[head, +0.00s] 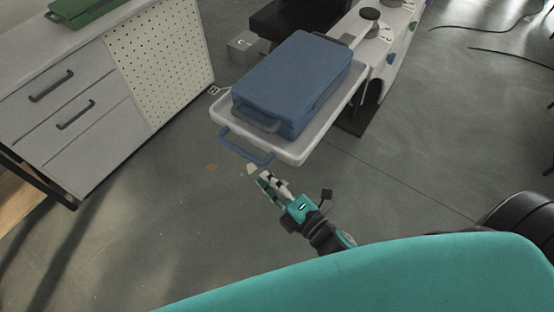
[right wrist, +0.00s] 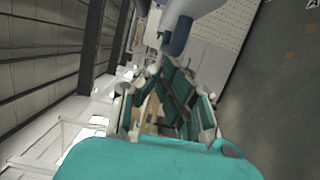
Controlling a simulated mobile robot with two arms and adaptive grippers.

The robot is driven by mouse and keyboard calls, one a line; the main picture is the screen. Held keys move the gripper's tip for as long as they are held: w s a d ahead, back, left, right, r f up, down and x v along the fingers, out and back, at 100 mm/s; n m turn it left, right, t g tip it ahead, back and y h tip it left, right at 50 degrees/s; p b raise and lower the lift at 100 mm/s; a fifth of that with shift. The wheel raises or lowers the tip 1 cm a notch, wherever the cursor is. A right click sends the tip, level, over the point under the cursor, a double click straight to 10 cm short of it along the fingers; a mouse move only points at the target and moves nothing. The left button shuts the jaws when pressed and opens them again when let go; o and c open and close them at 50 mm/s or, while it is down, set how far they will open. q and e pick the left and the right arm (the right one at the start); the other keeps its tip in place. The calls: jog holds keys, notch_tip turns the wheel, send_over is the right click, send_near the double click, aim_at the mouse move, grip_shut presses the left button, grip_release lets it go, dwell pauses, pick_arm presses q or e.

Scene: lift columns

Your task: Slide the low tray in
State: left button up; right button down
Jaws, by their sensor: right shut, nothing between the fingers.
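The low tray (head: 294,153) is a pale, shallow tray that sticks out toward me in the head view, with a blue bar handle (head: 246,147) on its front edge. A blue case (head: 292,82) with its own handle lies on it. My right gripper (head: 264,180) is shut and empty, just in front of and apart from the tray handle. In the right wrist view my gripper fingers (right wrist: 172,100) show in the middle; a blue bar end (right wrist: 178,38), which looks like the handle, is beyond them. My left gripper is not in view.
A grey cabinet (head: 95,95) with drawers and a pegboard side stands at left, a green case (head: 82,10) on top. A white unit with knobs (head: 372,28) is behind the tray at right. A small grey block (head: 243,45) lies behind. The floor between is mostly clear.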

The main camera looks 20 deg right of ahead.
aim_at(310, 127)
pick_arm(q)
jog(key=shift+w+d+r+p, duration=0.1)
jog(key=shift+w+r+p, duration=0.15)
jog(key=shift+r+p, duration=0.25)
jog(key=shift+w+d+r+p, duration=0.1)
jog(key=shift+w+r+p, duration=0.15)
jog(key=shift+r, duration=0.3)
pick_arm(e)
jog(key=w+d, duration=0.3)
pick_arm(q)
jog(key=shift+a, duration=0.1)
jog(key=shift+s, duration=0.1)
pick_arm(e)
jog(key=shift+w, duration=0.1)
jog(key=w+d, duration=0.3)
jog(key=d, duration=0.1)
jog(key=w+d+b, duration=0.1)
jog(key=w+d, duration=0.2)
jog(key=d, duration=0.1)
jog(key=w+d+b, duration=0.1)
jog(key=w+d, duration=0.2)
jog(key=d, duration=0.1)
jog(key=shift+w+d, duration=0.1)
jog(key=shift+d, duration=0.3)
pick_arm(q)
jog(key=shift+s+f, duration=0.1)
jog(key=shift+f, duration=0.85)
pick_arm(e)
jog(key=shift+r, duration=0.1)
